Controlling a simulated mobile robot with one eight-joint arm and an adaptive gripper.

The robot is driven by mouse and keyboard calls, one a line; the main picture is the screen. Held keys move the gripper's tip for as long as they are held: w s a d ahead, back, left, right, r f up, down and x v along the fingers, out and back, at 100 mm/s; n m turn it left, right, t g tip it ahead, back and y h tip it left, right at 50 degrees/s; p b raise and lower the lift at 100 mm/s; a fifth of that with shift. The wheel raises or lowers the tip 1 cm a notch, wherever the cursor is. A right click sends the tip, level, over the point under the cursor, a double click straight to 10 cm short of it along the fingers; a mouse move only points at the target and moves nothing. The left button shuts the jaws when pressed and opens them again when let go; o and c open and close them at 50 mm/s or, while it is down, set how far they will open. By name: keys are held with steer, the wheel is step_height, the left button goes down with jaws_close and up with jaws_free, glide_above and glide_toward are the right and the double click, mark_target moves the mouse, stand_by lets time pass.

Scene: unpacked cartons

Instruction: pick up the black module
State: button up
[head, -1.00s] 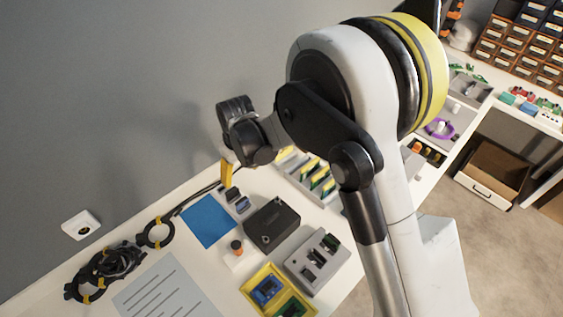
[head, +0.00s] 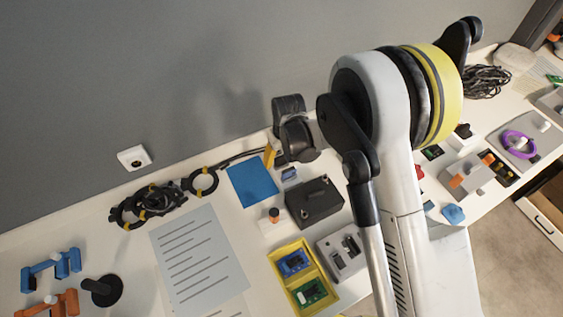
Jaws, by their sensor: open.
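A small black module (head: 281,160) sits at the back of the white bench, just right of the blue mat's top corner and partly hidden by my arm. My gripper (head: 269,157) shows only as a yellow finger beside it, on its left; the wrist covers the rest. The gripper is open, with nothing seen held in it. Whether it touches the module cannot be told. A small blue-grey block (head: 289,174) lies just in front of the module. A larger black box (head: 315,203) lies further forward.
A blue mat (head: 252,182) lies left of the black box. A yellow tray (head: 277,261) with boards and a grey slotted block (head: 343,252) stand in front. Coiled cables (head: 152,203) lie left. The wall (head: 150,70) rises close behind my gripper.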

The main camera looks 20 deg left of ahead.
mark_target(281, 156)
steer(key=shift+f, duration=0.5)
steer(key=shift+r, duration=0.1)
steer(key=c, duration=1.1)
step_height(281, 156, up, 4)
steer(key=shift+r+p, duration=0.2)
steer(key=shift+p, duration=0.6)
steer(key=d+r, duration=0.2)
steer(key=d, duration=0.1)
steer(key=w+d+r+p, duration=0.1)
steer(key=d+r, duration=0.1)
steer(key=d, duration=0.2)
steer(key=d+r+p, duration=0.1)
steer(key=d+r, duration=0.1)
steer(key=d, duration=0.2)
steer(key=shift+w+d+r, duration=0.2)
steer(key=shift+d+r, duration=0.05)
steer(key=shift+r, duration=0.05)
